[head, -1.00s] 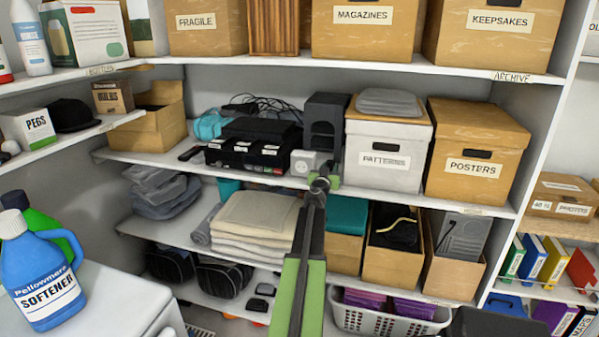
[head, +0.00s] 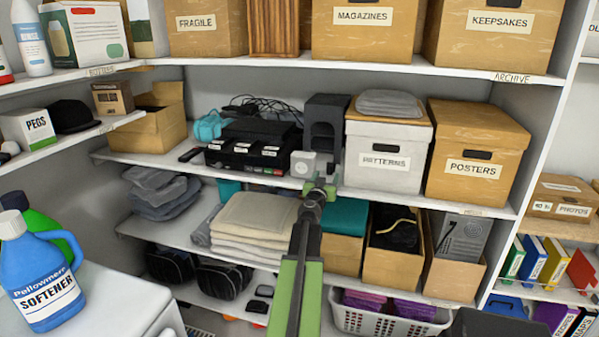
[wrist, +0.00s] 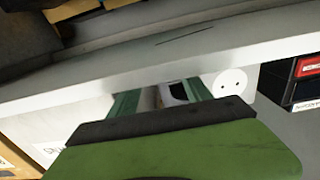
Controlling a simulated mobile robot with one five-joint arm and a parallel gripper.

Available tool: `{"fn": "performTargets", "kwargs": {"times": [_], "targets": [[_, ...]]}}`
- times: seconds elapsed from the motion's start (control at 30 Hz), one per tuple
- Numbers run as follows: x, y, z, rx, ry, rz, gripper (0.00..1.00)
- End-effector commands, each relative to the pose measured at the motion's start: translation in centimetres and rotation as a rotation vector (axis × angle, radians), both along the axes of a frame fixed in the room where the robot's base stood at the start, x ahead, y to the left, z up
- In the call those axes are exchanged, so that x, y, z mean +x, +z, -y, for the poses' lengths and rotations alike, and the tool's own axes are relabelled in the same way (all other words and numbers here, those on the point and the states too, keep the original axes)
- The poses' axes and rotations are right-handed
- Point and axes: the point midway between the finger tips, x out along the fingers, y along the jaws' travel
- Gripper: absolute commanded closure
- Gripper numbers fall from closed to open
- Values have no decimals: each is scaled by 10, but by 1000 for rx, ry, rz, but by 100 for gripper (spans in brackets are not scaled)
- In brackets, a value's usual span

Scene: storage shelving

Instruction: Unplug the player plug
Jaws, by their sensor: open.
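My gripper (head: 321,180) is at the front edge of the middle shelf, in front of a small pale grey block (head: 302,163). In the wrist view my gripper (wrist: 163,94) is open, its two green fingers apart. Between and behind the fingers shows a pale surface with a dark patch; I cannot tell whether it is a plug. A round white socket face (wrist: 231,83) with two small holes is just right of the fingers in the wrist view, with nothing in it. I cannot make out the player plug for certain. A black device with white labels (head: 245,155) is left of the block.
A dark upright unit (head: 325,128) stands behind the block. A white PATTERNS box (head: 385,158) is close on the right. Loose black cables (head: 262,107) lie at the back. The shelf edge (wrist: 200,45) crosses the wrist view near the fingers.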

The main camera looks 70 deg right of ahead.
Motion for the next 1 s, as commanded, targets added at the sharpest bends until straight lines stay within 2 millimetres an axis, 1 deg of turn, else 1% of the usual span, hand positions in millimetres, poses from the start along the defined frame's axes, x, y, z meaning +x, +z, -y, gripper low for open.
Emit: {"fn": "performTargets", "kwargs": {"times": [0.03,0.2,0.3,0.4,0.57,1.0], "targets": [[-2,0,-21,0,1,0,43],[-4,0,-66,0,2,0,43],[-5,0,-86,0,1,0,43],[-6,0,-99,0,0,0,43],[-6,0,-106,0,0,0,43],[-7,0,-105,0,-1,0,43]]}}
